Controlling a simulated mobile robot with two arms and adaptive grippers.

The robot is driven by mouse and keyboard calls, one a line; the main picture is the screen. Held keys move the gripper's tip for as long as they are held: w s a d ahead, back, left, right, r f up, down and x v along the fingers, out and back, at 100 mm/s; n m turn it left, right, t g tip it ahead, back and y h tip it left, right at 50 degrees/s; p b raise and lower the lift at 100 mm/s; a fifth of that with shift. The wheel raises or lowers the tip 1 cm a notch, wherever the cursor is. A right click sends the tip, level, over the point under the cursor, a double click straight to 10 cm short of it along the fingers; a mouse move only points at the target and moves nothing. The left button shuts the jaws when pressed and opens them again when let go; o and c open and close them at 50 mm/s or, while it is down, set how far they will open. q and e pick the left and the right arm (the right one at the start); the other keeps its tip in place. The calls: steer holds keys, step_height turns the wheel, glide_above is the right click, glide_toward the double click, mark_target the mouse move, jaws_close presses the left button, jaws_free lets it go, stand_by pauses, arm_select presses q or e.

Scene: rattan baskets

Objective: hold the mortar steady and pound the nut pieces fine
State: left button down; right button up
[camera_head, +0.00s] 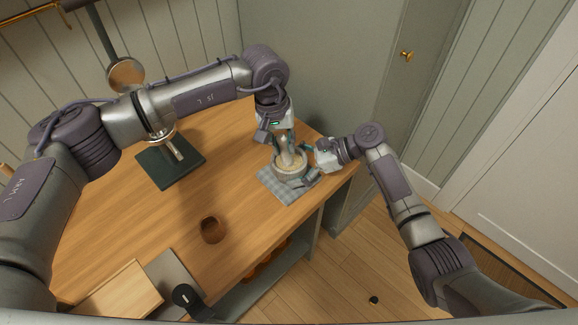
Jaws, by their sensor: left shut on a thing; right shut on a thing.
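The mortar (290,174) is a pale bowl standing on a grey checked cloth (279,194) near the right end of the wooden table. Light brown nut pieces show inside it, too small to tell how fine. My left gripper (284,138) is above the bowl, shut on the pale pestle (288,158), whose lower end is inside the mortar. My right gripper (309,167) comes in from the right and is shut on the mortar's side. The exact finger contact is partly hidden.
A brown cup (212,229) stands on the table's front middle. A dark green stand base (170,160) with a metal post is at the back left. A wooden board (118,294) lies at the front left. The table between cup and stand is clear.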

arm_select(q)
steer(key=shift+r, duration=4.9)
arm_select(e)
steer(key=o, duration=0.8)
steer(key=shift+c, duration=0.2)
steer(key=v, duration=1.2)
